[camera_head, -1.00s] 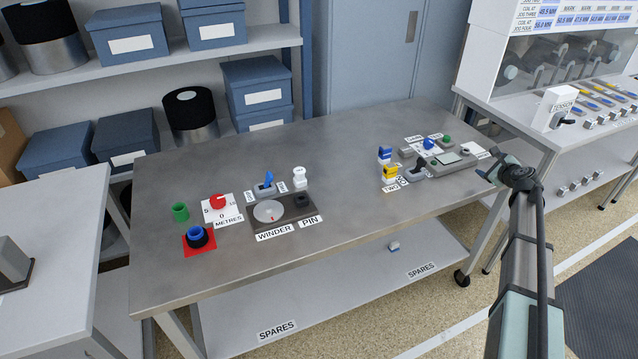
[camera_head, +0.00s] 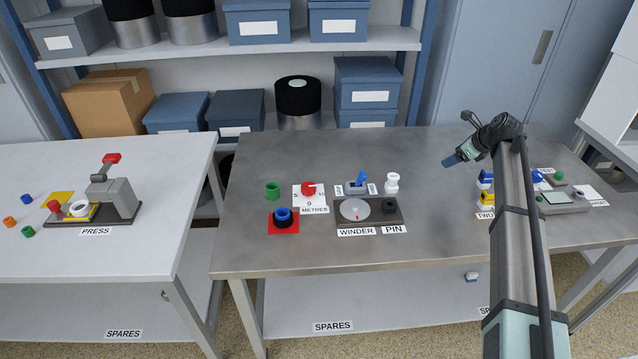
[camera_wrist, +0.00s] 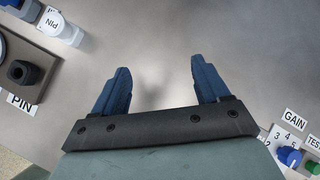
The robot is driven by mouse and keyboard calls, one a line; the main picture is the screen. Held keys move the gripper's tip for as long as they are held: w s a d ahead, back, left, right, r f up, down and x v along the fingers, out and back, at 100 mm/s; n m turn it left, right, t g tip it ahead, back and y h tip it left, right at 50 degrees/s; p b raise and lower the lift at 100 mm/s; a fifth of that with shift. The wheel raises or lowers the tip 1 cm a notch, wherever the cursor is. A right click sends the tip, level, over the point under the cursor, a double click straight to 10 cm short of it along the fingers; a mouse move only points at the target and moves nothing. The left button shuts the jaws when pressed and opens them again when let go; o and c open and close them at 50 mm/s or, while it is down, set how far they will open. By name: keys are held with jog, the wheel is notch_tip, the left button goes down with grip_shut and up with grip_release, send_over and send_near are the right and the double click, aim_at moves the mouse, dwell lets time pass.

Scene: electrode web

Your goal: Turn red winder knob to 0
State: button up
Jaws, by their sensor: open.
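The red winder knob (camera_head: 308,188) sits on a white dial plate (camera_head: 312,199) marked 5, 0, 15 and METRES, on the metal table. Its exact pointer direction is too small to tell. The WINDER plate (camera_head: 375,219) with a grey disc (camera_head: 355,209) lies just to its right and front. My gripper (camera_head: 452,160) is above the table, well to the right of the knob and apart from it. In the wrist view my gripper's two blue fingers (camera_wrist: 163,80) are spread with nothing between them. The red knob is not in the wrist view.
A green cylinder (camera_head: 272,190) and a blue-topped black piece on a red square (camera_head: 284,217) stand left of the WINDER plate. A blue lever switch (camera_head: 358,182) and a white piece (camera_head: 391,182) stand behind it. The table's middle is clear.

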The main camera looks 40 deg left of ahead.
jog(key=s+a+r+n+g+h, duration=0.1)
jog(key=s+a+h, duration=0.1)
jog(key=s+a, duration=0.7)
jog(key=s+a+r+g+h, duration=0.1)
jog(key=s+a, duration=0.6)
jog(key=a, duration=0.5)
jog(key=h, duration=0.4)
send_near(307, 185)
jog(key=shift+g, duration=0.3)
jog(key=f, duration=0.9)
jog(key=shift+w, duration=0.25)
jog(key=c, duration=1)
jog(key=shift+c, duration=0.2)
jog(key=shift+n, duration=0.3)
